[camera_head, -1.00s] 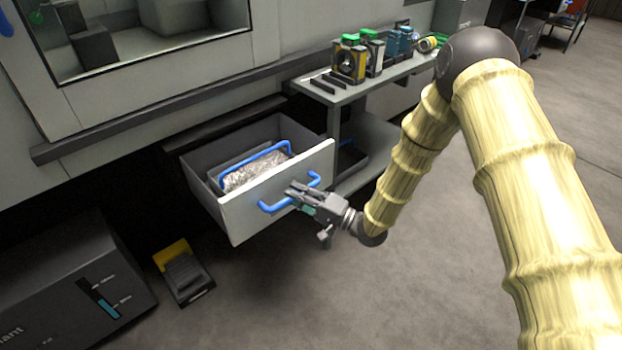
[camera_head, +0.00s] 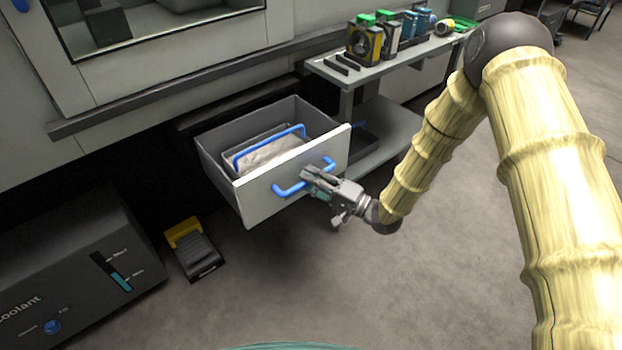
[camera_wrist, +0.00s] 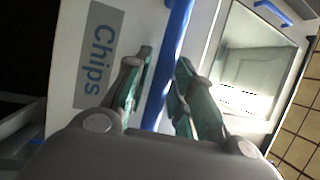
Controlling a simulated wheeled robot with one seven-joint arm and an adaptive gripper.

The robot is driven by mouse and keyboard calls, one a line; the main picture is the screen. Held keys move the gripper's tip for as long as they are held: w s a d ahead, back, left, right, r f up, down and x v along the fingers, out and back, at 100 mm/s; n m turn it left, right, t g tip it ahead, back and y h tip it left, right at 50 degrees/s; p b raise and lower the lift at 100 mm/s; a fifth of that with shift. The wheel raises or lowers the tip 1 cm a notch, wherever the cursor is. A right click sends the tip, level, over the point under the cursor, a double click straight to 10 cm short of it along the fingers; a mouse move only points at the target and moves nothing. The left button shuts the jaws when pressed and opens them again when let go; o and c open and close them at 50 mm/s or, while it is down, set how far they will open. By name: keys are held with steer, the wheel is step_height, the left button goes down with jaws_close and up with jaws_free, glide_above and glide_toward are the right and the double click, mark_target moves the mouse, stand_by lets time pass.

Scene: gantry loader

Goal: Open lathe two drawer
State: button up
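The drawer (camera_head: 262,202) under the machine stands pulled out, with its white front facing my arm. Its blue bar handle (camera_head: 290,189) also shows in the wrist view (camera_wrist: 172,60). Inside the drawer is a grey bin (camera_head: 236,153) with a blue handle and pale, shiny contents. My gripper (camera_head: 311,178) is at the right part of the drawer handle. In the wrist view the fingers (camera_wrist: 160,95) are on either side of the blue bar, with gaps visible between them and the bar. A "Chips" label (camera_wrist: 98,52) is on the drawer front.
A grey bench (camera_head: 400,58) with several devices stands right of the drawer. A dark coolant box (camera_head: 75,260) and a yellow-black foot pedal (camera_head: 192,250) are on the floor at left. The floor in front of the drawer is clear.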

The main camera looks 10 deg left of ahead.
steer(key=v, duration=1.2)
stand_by(0.3)
